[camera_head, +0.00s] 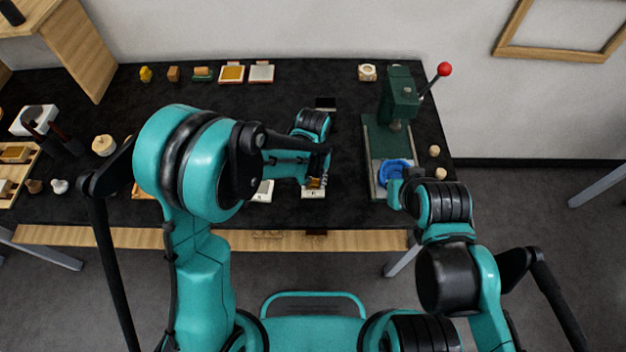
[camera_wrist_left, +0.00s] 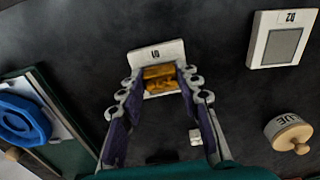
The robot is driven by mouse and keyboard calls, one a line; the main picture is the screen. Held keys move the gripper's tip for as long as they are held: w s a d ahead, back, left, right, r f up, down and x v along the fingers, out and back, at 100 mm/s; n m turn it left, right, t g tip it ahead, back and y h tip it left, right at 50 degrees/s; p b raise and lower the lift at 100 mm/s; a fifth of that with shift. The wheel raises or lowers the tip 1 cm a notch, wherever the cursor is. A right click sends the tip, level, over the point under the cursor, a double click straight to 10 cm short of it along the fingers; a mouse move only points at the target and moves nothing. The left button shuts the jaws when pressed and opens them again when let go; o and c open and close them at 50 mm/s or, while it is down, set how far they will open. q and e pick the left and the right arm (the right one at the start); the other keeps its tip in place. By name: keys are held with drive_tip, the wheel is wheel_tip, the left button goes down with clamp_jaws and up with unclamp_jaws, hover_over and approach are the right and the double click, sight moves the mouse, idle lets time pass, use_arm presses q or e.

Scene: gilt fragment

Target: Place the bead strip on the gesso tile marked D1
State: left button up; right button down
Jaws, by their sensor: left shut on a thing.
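The gesso tile D1 (camera_wrist_left: 152,52) is a pale tile with its label on the edge; it also shows at the front of the table in the head view (camera_head: 313,194). My left gripper (camera_wrist_left: 160,82) is shut on the golden bead strip (camera_wrist_left: 158,84), which lies over the tile's middle between the fingers. I cannot tell whether the strip touches the tile. In the head view the left gripper (camera_head: 318,180) points down at the tile and partly hides it. My right gripper (camera_head: 395,190) is beside the blue ring; its fingers are unclear.
A tile marked D2 (camera_wrist_left: 281,38) with a grey pad lies apart from D1. A glue pot (camera_wrist_left: 284,130) stands near it. A green press (camera_head: 398,100) with a red-knobbed lever and a blue ring (camera_head: 393,167) stand right. Small pieces line the table's back.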

sight(313, 183)
use_arm(q)
drive_tip(key=o, duration=0.9)
drive_tip(key=shift+f, duration=0.15)
drive_tip(key=shift+o, duration=0.2)
drive_tip(key=shift+r, duration=0.2)
wheel_tip(313, 183, up, 12)
drive_tip(key=p, duration=0.3)
drive_tip(key=s+a+r+t, duration=0.3)
drive_tip(key=s+a, duration=0.3)
drive_tip(key=a, duration=0.3)
drive_tip(key=s+a+r+t, duration=0.4)
drive_tip(key=s+a+r, duration=0.1)
drive_tip(key=a, duration=0.3)
drive_tip(key=shift+s+a+r, duration=0.35)
drive_tip(key=shift+a+r, duration=0.05)
drive_tip(key=shift+r, duration=0.15)
